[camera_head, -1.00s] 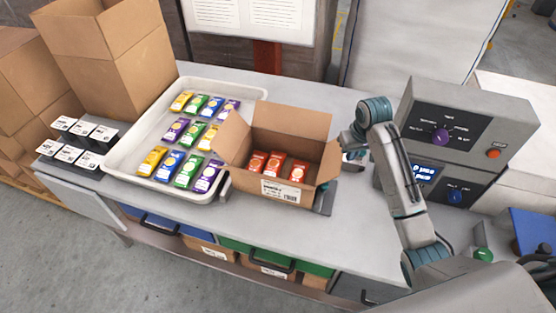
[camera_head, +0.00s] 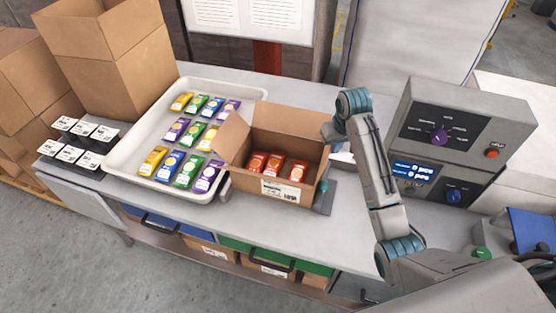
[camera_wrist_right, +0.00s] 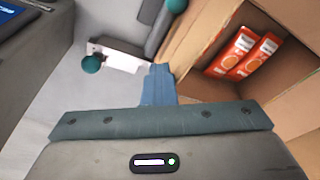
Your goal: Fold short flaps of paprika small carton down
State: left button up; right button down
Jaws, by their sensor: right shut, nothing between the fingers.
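The open brown carton (camera_head: 291,194) stands on the bench with several red paprika packets (camera_head: 275,165) inside. In the head view its left short flap (camera_head: 232,138) stands up and leans outward, and its back flap (camera_head: 292,119) is raised. My right wrist partly covers the right short flap, so its angle is hard to tell. My left gripper is out of view.
A white tray (camera_head: 118,163) of yellow, blue, green and purple packets is left of the carton. Several black boxes (camera_head: 88,158) and a tall open carton (camera_head: 128,75) stand farther left. A grey weigher console (camera_head: 420,125) stands to the right, beyond my arm.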

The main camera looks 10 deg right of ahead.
jog(key=w+a, duration=0.1)
jog(key=a, duration=0.1)
jog(key=w+a, duration=0.1)
jog(key=shift+w+a, duration=0.35)
jog(key=shift+s+r, duration=0.1)
jog(key=shift+s, duration=0.05)
jog(key=w+a, duration=0.2)
jog(key=a, duration=0.1)
jog(key=shift+f, duration=0.4)
